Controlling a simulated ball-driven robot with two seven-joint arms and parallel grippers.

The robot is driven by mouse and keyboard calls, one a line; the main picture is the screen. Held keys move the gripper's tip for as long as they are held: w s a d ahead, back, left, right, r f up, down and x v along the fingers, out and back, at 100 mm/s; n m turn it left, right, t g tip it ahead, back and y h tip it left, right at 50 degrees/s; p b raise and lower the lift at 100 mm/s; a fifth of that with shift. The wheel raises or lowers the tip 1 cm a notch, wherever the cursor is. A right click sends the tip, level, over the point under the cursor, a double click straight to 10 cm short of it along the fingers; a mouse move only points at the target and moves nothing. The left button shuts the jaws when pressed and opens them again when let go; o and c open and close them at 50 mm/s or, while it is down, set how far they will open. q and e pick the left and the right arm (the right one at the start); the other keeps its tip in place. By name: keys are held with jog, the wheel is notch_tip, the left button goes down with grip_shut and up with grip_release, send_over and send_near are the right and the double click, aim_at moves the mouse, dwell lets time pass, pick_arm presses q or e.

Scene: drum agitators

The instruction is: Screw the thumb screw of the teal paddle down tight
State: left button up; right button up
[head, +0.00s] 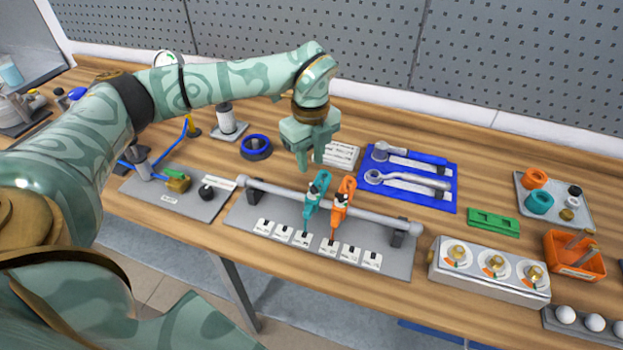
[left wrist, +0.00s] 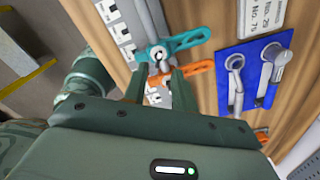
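The teal paddle (head: 311,210) sits on a grey horizontal shaft, with its dark thumb screw (head: 315,189) near the top. In the left wrist view the teal paddle (left wrist: 185,41) lies just beyond my fingertips. My left gripper (head: 312,162) points down above the teal paddle, apart from it in the head view. Its two fingers (left wrist: 160,73) stand apart with a gap between them, and nothing is held. An orange paddle (head: 341,205) sits on the shaft right beside the teal one, and it also shows in the left wrist view (left wrist: 197,69). My right gripper is not in view.
The grey shaft (head: 380,217) runs over a base plate with white labels. A blue mat (head: 440,198) with wrenches lies to the right. A dial box (head: 480,287), green block (head: 493,222) and orange bin (head: 573,270) stand further right. A blue ring (head: 256,146) is behind.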

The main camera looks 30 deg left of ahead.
aim_at(311, 184)
pick_arm(q)
notch_tip(311, 184, down, 7)
jog(key=shift+r+b, duration=0.2)
jog(key=shift+b, duration=0.1)
grip_shut()
